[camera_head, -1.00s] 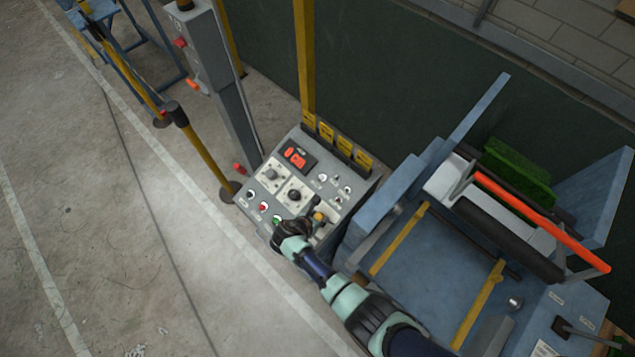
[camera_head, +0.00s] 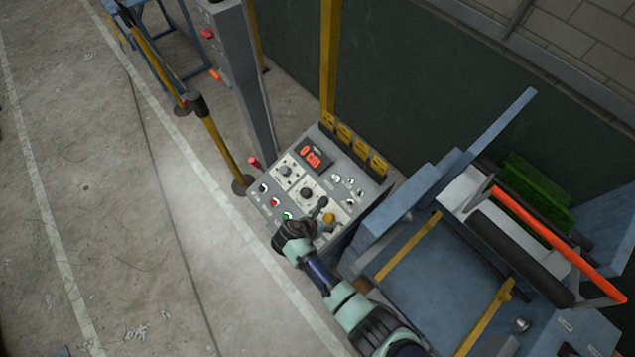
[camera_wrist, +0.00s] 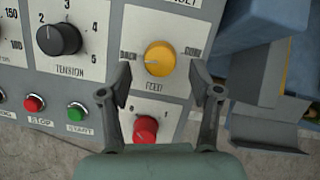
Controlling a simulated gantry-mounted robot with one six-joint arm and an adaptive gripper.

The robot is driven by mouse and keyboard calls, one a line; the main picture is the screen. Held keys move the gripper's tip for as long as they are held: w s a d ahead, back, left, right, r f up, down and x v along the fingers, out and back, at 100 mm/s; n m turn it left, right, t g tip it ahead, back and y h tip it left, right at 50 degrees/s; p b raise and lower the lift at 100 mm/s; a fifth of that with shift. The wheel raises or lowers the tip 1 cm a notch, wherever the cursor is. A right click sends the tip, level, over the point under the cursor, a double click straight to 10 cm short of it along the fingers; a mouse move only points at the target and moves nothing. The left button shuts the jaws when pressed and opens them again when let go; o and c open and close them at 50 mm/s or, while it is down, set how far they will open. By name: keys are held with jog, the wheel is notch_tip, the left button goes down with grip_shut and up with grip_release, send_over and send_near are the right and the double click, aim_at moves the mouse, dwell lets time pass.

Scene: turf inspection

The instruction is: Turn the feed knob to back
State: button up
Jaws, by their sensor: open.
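The feed knob (camera_wrist: 160,58) is yellow and round, on a white plate of the control panel. In the wrist view its plate reads BACK at the left and FEED below; the word at the right is partly legible. Its white pointer mark is on the left side, toward BACK. The knob also shows in the head view (camera_head: 329,218). My gripper (camera_wrist: 162,84) is open and empty, with one finger to each side and below the knob in the picture. No contact with the knob shows. My gripper is also at the panel's lower edge in the head view (camera_head: 322,212).
A red knob (camera_wrist: 145,129) sits just below, between my fingers in the picture. The black tension knob (camera_wrist: 58,39), red stop button (camera_wrist: 33,103) and green start button (camera_wrist: 77,112) are left. The blue machine frame (camera_wrist: 268,30) stands close at right.

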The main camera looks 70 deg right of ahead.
jog(key=v, duration=0.8)
jog(key=shift+a+r, duration=0.25)
jog(key=shift+a, duration=0.05)
jog(key=w+a+r+m+t+y, duration=0.2)
jog(key=w+a+r+m+t, duration=0.7)
jog(key=w+a+r, duration=0.55)
jog(key=s+a+r+m+t+y, duration=0.1)
jog(key=a+r+m+t+y, duration=0.1)
jog(key=a+r, duration=0.3)
jog(key=s+a+r+m+t+y, duration=0.1)
jog(key=a+r+m+t+y, duration=0.2)
jog(key=r, duration=1)
jog(key=a+m+t, duration=0.1)
jog(key=a, duration=0.2)
jog(key=shift+s+a+r+t, duration=0.2)
jog(key=shift+a+r+t, duration=0.05)
jog(key=shift+a+t, duration=0.05)
